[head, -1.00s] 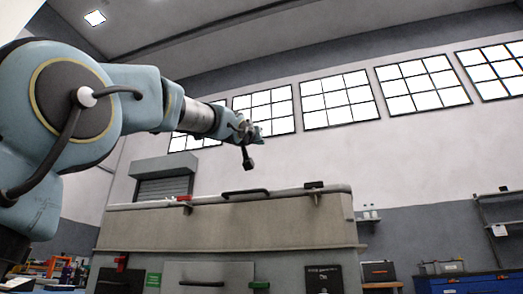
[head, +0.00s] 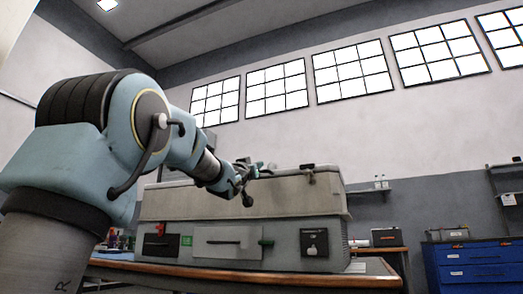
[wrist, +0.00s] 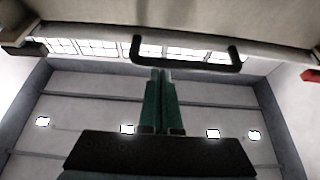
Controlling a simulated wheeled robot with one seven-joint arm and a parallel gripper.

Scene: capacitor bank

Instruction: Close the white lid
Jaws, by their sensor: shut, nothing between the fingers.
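The white lid (head: 285,195) is the cream upper part of the grey box, its broad front face standing above the box body (head: 280,237). I cannot tell how far open it is. My gripper (head: 258,169) is at the lid's upper edge, in front of it from the head camera. In the wrist view the lid (wrist: 250,18) fills the top, with a black handle (wrist: 190,62) on it. My gripper's green fingers (wrist: 160,74) are shut and empty, their tips close to the handle's bar. I cannot tell whether they touch. My arm hides the lid's left part in the head view.
The box stands on a wooden-topped table (head: 360,278). A black catch (head: 307,168) sits on the lid's top edge, and a red piece (wrist: 311,75) shows in the wrist view. A blue cabinet (head: 480,265) stands at the right. The space above the lid is clear.

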